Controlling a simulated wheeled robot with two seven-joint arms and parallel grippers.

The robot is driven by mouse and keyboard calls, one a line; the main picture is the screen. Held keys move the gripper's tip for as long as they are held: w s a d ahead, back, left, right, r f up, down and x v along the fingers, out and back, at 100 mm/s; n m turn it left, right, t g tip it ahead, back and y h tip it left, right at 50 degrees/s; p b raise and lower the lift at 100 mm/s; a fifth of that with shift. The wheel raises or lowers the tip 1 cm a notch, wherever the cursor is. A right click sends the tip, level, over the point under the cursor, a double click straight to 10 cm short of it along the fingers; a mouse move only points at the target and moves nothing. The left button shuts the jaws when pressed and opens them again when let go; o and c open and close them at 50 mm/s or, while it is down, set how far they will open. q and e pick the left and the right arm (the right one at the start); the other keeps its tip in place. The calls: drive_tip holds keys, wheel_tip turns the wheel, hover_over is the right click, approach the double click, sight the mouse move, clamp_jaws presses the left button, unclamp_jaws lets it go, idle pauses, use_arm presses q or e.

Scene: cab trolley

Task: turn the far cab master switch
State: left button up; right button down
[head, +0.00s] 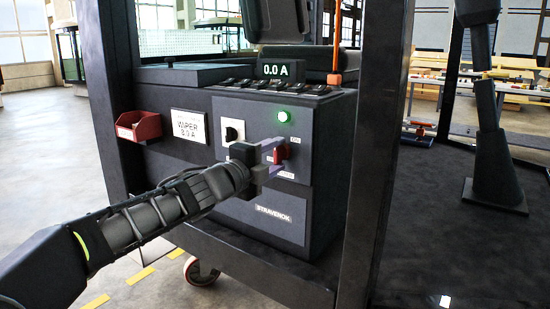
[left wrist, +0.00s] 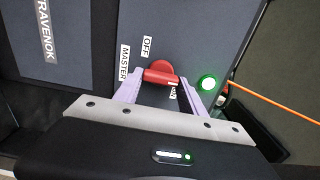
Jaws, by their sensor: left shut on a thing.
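The master switch is a red handle (head: 281,154) on the front of a dark cabinet (head: 335,150). In the left wrist view the red handle (left wrist: 160,73) lies between the two pale purple fingers, beside labels that read MASTER and OFF; another label is partly hidden. My left gripper (head: 270,157) reaches the panel from the left and is shut on the handle. It also shows in the left wrist view (left wrist: 160,88). A green lamp (head: 283,116) glows above the switch, and also in the left wrist view (left wrist: 208,83). My right gripper is not in view.
A display (head: 280,70) reading 0.0 A stands above a row of black switches. A round knob (head: 232,133), a WIPER card (head: 189,126) and a red bin (head: 138,126) are to the left. A dark post (head: 368,150) rises close to the right of the cabinet.

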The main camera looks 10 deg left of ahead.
use_arm(q)
drive_tip(key=shift+f, duration=0.1)
drive_tip(key=o, duration=1.4)
drive_tip(key=shift+c, duration=0.2)
drive_tip(key=v, duration=0.8)
drive_tip(key=shift+p, duration=0.45)
